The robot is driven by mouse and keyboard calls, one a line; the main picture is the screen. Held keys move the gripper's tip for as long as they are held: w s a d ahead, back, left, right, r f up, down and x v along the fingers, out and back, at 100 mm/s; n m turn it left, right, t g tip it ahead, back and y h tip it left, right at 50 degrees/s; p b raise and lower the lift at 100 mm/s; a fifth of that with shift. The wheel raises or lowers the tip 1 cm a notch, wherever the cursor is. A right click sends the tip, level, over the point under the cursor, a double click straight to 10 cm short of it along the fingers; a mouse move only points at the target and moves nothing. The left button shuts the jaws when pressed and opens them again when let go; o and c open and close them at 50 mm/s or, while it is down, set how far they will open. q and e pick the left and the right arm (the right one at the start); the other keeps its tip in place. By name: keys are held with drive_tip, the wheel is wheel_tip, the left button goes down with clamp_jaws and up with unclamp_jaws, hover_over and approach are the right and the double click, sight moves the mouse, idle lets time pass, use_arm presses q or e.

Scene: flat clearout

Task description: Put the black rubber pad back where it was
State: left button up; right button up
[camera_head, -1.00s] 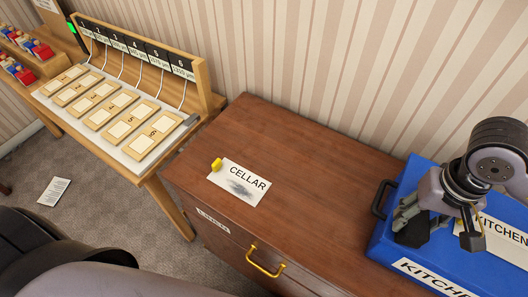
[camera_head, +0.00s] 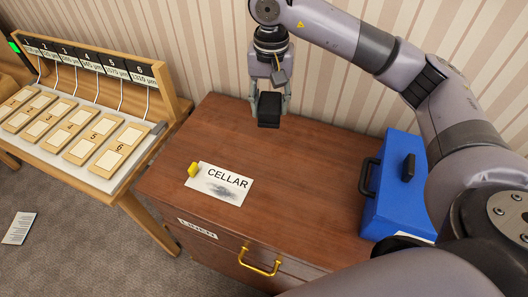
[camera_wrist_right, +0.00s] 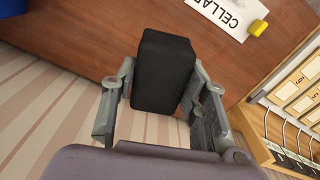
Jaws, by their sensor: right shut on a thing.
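The black rubber pad (camera_head: 269,112) is a dark block held in my right gripper (camera_head: 269,95), above the back of the brown cabinet. In the right wrist view the pad (camera_wrist_right: 163,72) sits between the two fingers of the gripper (camera_wrist_right: 160,100), which are shut on it. I cannot tell its exact height, but it appears clear of the cabinet top. My left gripper is not in view.
The brown cabinet top (camera_head: 290,180) is mostly bare. It carries a CELLAR card (camera_head: 220,184) with a dark smudge, a yellow piece (camera_head: 193,170) and a blue box (camera_head: 395,190) with black handles. A wooden rack of numbered plates (camera_head: 75,125) stands left.

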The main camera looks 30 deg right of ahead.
drive_tip(key=w+d+r+m+b, duration=0.1)
drive_tip(key=w+d+r+m, duration=0.1)
drive_tip(key=w+d+m, duration=0.15)
drive_tip(key=f+p, duration=0.1)
drive_tip(key=f, duration=0.5)
drive_tip(key=f+p, duration=0.1)
drive_tip(key=f, duration=0.6)
drive_tip(key=a+f+p, duration=0.1)
drive_tip(key=f+p, duration=0.1)
drive_tip(key=f, duration=0.5)
drive_tip(key=shift+w, duration=0.3)
drive_tip(key=shift+f, duration=0.1)
drive_tip(key=shift+f, duration=0.1)
drive_tip(key=o, duration=1.1)
